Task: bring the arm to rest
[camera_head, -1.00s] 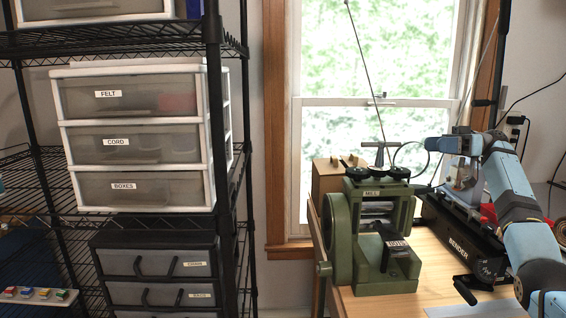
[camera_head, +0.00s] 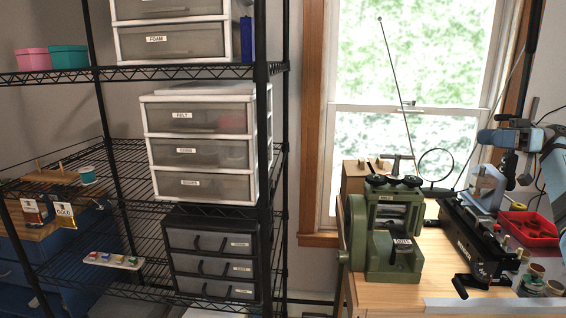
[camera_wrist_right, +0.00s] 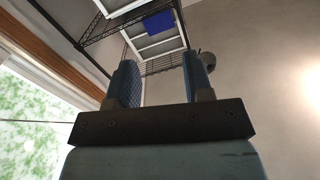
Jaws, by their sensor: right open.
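My right arm shows at the right edge of the head view, with its blue right gripper (camera_head: 489,137) above the bench and in front of the wall beside the window. In the right wrist view the two blue fingers stand apart, and the right gripper (camera_wrist_right: 160,82) is open with nothing between them. Beyond the fingers, that view shows the shelf's upper part and the wall. My left gripper is not in view.
A green mill (camera_head: 385,235) and a black bender (camera_head: 470,240) stand on the wooden bench (camera_head: 390,293), with a red tray (camera_head: 530,228) behind. A black wire shelf (camera_head: 265,130) with white drawers (camera_head: 200,148) stands left. Between arm and shelf the air before the window is clear.

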